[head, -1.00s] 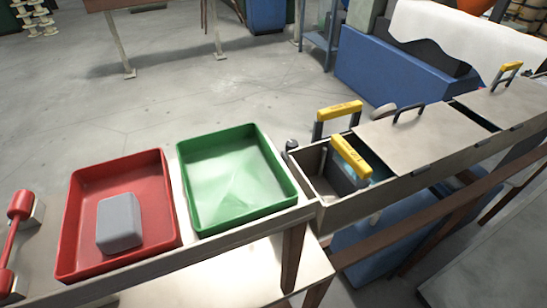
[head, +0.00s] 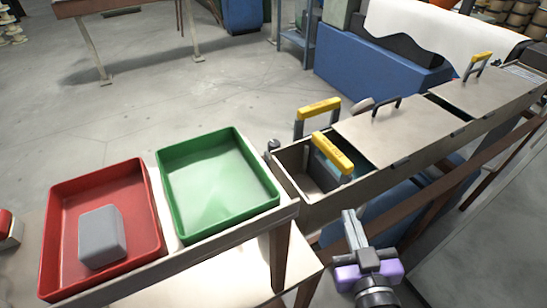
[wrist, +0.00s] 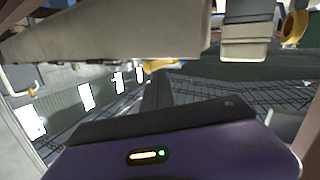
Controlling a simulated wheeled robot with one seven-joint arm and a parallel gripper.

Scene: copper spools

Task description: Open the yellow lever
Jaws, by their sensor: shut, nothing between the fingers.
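Three yellow-topped levers show in the head view. One yellow lever (head: 319,109) stands up at the far side of the metal trough's open section. A third yellow lever (head: 482,56) stands farther along at the upper right. My gripper (head: 347,213) is at the lower right, in front of the trough and below the second lever, with its narrow grey fingers together and empty. It appears apart from the levers.
A red tray (head: 153,205) holds a grey block (head: 102,236) at the left. An empty green tray (head: 272,193) sits beside it. Flat metal lids (head: 395,130) cover the trough to the right. A brown rail (head: 440,190) runs along the trough's near side.

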